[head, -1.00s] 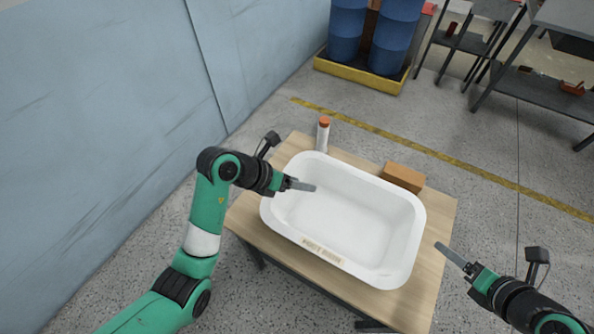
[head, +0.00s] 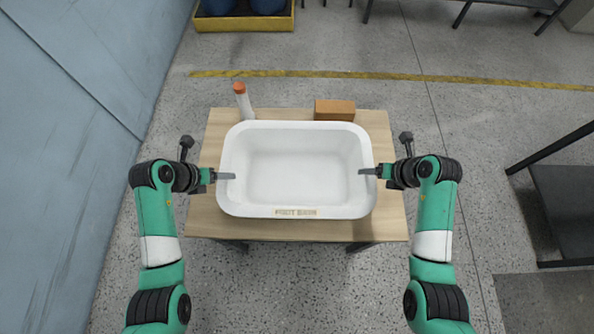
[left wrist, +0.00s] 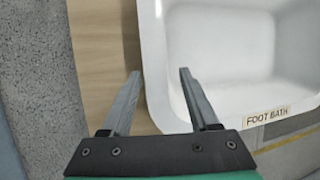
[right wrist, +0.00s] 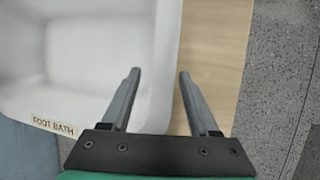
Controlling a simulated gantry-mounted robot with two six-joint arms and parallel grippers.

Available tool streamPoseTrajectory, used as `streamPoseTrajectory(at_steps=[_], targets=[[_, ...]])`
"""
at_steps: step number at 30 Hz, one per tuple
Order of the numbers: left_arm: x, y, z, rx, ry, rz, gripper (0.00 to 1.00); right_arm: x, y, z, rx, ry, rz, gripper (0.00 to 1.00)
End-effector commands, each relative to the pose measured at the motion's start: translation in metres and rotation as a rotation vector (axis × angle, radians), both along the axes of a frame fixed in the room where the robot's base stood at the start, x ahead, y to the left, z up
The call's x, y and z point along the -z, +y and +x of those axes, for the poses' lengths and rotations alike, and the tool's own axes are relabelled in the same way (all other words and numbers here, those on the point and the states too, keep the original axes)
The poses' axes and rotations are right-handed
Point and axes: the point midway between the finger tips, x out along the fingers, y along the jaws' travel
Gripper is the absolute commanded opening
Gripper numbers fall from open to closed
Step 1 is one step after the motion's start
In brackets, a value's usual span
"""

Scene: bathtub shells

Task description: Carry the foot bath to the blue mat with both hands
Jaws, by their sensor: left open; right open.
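The foot bath (head: 297,170) is a white rectangular tub with a "FOOT BATH" label on its near rim. It stands level on a wooden table (head: 395,220). My left gripper (head: 226,176) is open at the tub's left rim; in the left wrist view its fingers (left wrist: 158,78) lie either side of the rim (left wrist: 152,40). My right gripper (head: 368,171) is open at the right rim; in the right wrist view its fingers (right wrist: 158,76) lie either side of the rim (right wrist: 168,40). Contact with the rim cannot be told. I see no blue mat for certain.
A white bottle with an orange cap (head: 243,100) and a brown box (head: 334,110) stand behind the tub on the table. A blue-grey wall (head: 75,110) is at left. Blue barrels in a yellow tray (head: 245,24) stand at the back. Open floor lies beyond the table.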

Motion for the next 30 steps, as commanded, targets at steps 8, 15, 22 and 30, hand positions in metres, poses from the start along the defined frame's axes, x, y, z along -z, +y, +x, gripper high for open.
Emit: streamPoseTrajectory(at_steps=[8, 15, 22, 30], targets=[[0.038, -0.011, 0.017, 0.001, 0.002, -0.001, 0.61, 0.038, 0.010, 0.017, -0.001, 0.002, 0.001, 0.61], [0.048, -0.014, 0.021, 0.000, -0.001, 0.000, 0.61, 0.048, 0.013, 0.021, 0.000, -0.001, 0.000, 0.61], [0.048, -0.014, 0.021, 0.000, -0.001, 0.000, 0.57, 0.048, 0.013, 0.021, 0.000, -0.001, 0.000, 0.57], [0.047, -0.015, 0.021, 0.002, -0.002, -0.003, 0.09, 0.047, 0.014, 0.021, -0.002, -0.002, 0.002, 0.09]])
